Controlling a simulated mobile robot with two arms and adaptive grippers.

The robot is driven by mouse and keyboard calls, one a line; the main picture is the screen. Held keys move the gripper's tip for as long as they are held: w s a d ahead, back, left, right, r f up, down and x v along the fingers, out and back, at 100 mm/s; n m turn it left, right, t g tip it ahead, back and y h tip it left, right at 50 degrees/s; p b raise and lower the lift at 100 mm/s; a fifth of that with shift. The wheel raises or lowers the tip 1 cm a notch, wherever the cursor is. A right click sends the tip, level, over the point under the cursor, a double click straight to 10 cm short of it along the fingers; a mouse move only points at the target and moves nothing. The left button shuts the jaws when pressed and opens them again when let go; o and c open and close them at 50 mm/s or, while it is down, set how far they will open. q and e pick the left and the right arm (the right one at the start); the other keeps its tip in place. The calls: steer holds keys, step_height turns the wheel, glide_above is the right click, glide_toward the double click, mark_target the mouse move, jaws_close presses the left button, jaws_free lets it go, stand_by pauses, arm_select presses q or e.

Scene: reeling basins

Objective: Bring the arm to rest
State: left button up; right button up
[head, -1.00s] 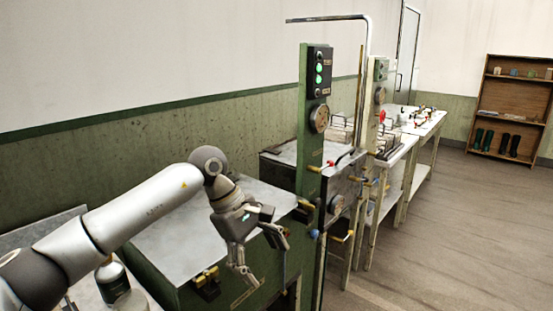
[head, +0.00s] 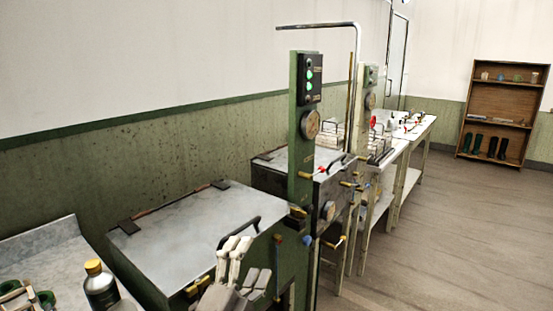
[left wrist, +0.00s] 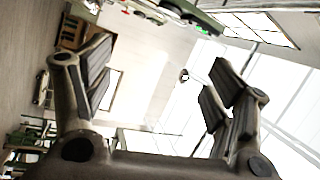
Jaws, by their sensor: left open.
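My left gripper (head: 244,270) shows at the bottom middle of the head view, fingers pointing up, in front of the green basin cabinet. Its fingers are apart and nothing is between them. In the left wrist view the two fingers (left wrist: 155,95) stand wide apart with only the room behind them. Most of the left arm is out of the head view. My right gripper does not show in either view.
A green basin with a closed grey lid (head: 200,235) stands close by, with a black handle near the gripper. A green control post (head: 302,130) rises behind. A bottle (head: 101,287) stands on the counter at left. Open floor (head: 450,235) lies to the right. A wooden shelf (head: 503,75) stands far off.

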arm_select(q)
steer(key=s+a+f+n+g+y, duration=0.35)
steer(key=s+a+f+n, duration=0.25)
steer(key=f, duration=0.4)
steer(key=s+a+f+n+g+y, duration=0.35)
steer(key=s+a+f+n, duration=0.2)
steer(key=f, duration=0.45)
steer(key=s+a+f+n+g, duration=0.25)
steer(key=s+f+g, duration=0.25)
steer(key=s, duration=0.5)
steer(key=s+a+f+n+g, duration=0.1)
steer(key=s+f+n+g, duration=0.25)
steer(key=s, duration=0.55)
step_height(320, 180, down, 26)
steer(key=s+m+g, duration=0.1)
steer(key=s+g, duration=0.1)
steer(key=s+a+f, duration=0.3)
steer(key=s+f, duration=1.3)
steer(key=shift+s+f+g, duration=0.15)
steer(key=shift+f+g, duration=0.05)
steer(key=shift+g, duration=0.25)
